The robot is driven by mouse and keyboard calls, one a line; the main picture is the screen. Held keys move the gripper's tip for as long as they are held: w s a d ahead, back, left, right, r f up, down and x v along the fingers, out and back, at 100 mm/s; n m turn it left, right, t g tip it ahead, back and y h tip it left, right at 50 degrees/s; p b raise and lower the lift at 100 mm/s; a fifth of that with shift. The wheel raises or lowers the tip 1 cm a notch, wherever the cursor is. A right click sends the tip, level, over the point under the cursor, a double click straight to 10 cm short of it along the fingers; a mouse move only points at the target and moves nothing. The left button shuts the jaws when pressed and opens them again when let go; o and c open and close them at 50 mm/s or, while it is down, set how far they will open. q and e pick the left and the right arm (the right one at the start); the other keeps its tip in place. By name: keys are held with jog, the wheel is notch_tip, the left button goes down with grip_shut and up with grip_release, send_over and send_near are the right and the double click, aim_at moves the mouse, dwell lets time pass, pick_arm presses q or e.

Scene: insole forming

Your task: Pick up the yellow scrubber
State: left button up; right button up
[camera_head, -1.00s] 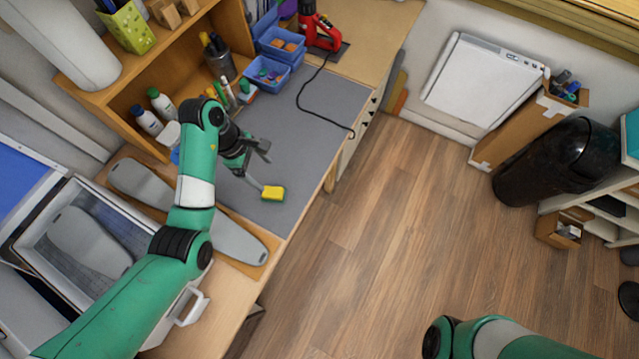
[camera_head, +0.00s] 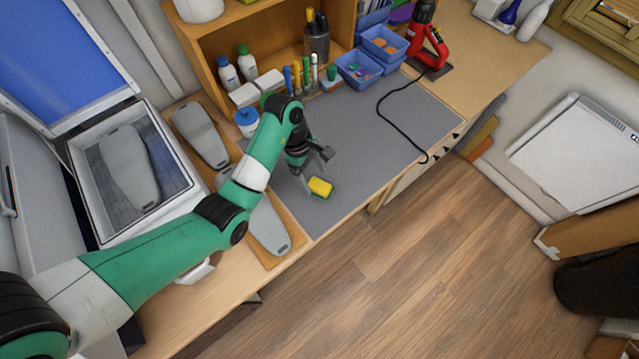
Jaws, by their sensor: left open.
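The yellow scrubber (camera_head: 320,187) lies on the grey mat (camera_head: 365,150) near the front edge of the workbench. It is a small block with a yellow body and a darker edge. My left gripper (camera_head: 313,178) is open, directly above and beside the scrubber, with its fingers pointing down towards it. I cannot tell whether a finger touches the scrubber. My right gripper is not in view.
Grey insoles (camera_head: 268,228) lie on a wooden board left of the mat. An open machine with a tray (camera_head: 90,185) stands farther left. Bottles (camera_head: 228,74), blue bins (camera_head: 358,70) and a red tool (camera_head: 428,45) with a black cable line the back. The mat's right side is mostly clear.

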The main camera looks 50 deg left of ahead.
aim_at(319, 185)
pick_arm(q)
jog(key=x, duration=0.1)
jog(key=b+x, duration=0.1)
jog(key=x, duration=0.2)
jog(key=shift+w+a+f+b, duration=0.2)
jog(key=shift+w+a+b, duration=0.05)
jog(key=shift+w+b, duration=0.1)
jog(key=shift+d+f, duration=0.15)
jog(key=shift+f, duration=0.15)
grip_shut()
jog(key=shift+r, duration=0.15)
